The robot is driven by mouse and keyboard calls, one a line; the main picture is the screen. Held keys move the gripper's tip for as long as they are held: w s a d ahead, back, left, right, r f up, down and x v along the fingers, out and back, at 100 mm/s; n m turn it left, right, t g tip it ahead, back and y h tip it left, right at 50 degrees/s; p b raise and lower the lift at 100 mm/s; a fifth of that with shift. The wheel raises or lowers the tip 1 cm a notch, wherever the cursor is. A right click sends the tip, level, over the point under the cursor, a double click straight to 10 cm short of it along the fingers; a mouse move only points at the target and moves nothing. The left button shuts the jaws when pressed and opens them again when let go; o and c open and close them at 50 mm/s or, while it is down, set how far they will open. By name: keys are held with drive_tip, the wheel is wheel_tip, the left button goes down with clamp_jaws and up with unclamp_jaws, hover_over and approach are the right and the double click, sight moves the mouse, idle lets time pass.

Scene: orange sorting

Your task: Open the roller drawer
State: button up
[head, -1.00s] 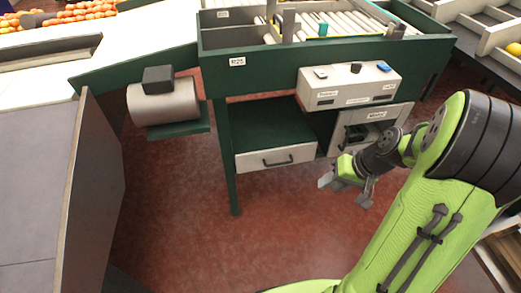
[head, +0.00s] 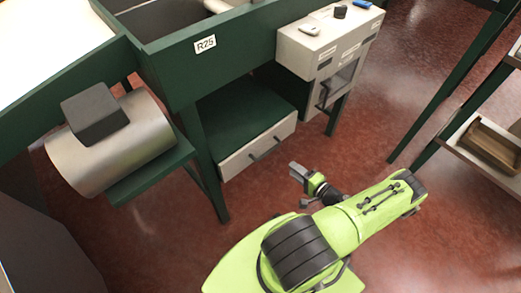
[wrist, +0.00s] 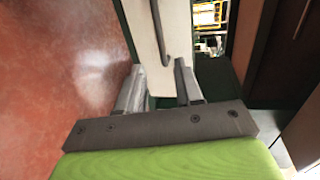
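A pale drawer front (head: 257,146) with a dark bar handle (head: 264,148) sits under a green shelf, beneath the bench. It appears flush with the shelf. I cannot read any label naming it the roller drawer. My gripper (head: 298,187) is in front and to the right of this drawer, apart from it in the head view. In the wrist view, a pale panel (wrist: 145,25) with a dark handle (wrist: 162,40) lies ahead. My gripper (wrist: 158,85) is open there, fingers apart, with nothing visibly held.
A grey control box (head: 325,45) stands right of the drawer, above a small compartment with a handle (head: 323,95). A metal cylinder (head: 110,145) rests on a green ledge at left. Table legs and a shelf (head: 480,155) stand at right. Red floor (head: 260,210) lies open in front.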

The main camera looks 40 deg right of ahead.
sight(269, 151)
drive_tip(key=b+x, duration=0.3)
drive_tip(key=x, duration=1.1)
drive_tip(key=shift+w+a+b, duration=0.15)
drive_tip(key=shift+w+b, duration=0.15)
drive_tip(key=shift+b, duration=0.1)
clamp_jaws()
